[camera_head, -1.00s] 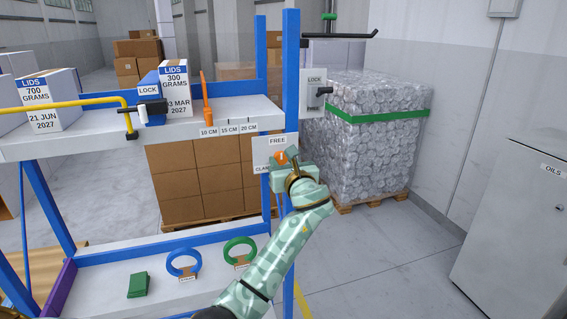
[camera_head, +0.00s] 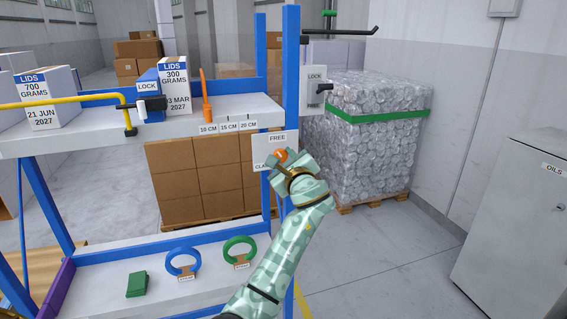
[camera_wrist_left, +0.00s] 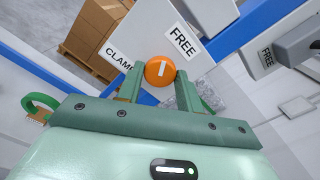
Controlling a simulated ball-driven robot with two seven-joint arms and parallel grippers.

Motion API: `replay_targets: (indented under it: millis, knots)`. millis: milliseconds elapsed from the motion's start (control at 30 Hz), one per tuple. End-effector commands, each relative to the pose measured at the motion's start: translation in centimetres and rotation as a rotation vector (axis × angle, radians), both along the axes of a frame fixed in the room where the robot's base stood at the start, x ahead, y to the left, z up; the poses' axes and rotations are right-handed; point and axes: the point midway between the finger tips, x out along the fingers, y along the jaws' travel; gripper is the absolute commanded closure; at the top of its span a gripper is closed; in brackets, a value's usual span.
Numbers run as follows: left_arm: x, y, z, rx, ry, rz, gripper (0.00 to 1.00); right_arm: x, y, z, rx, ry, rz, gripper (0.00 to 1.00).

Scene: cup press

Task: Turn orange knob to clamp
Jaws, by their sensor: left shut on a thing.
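The orange knob (camera_head: 281,155) sits on a white panel (camera_head: 266,146) on the blue post, with a FREE label at the top and a CLAMP label at lower left. In the left wrist view the knob (camera_wrist_left: 160,71) is round with a short white line on its face. My left gripper (camera_head: 282,161) is at the knob, partly covering it and the CLAMP label. Its two green fingers (camera_wrist_left: 160,84) are shut on the knob, one on each side. My right gripper is not in view.
Above the panel is a LOCK/FREE switch plate (camera_head: 313,92) with a dark lever. The shelf (camera_head: 180,119) at left holds lids boxes and an upright orange handle (camera_head: 206,100). A wrapped pallet (camera_head: 380,140) stands behind.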

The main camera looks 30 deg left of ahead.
Motion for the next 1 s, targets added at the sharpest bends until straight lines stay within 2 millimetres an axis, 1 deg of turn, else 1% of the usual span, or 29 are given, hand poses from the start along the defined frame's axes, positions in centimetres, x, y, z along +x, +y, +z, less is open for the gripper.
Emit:
replay_targets:
  millis: [100,700,1000]
  knots:
    - [0.0,-0.1,-0.3,-0.072,-0.081,0.0,0.87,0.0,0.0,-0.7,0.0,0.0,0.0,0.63]
    - [0.0,-0.1,-0.4,-0.437,-0.508,0.0,0.87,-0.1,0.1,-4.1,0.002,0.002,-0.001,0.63]
    - [0.0,0.0,-0.3,-0.573,-0.668,0.001,0.87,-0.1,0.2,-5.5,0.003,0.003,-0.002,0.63]
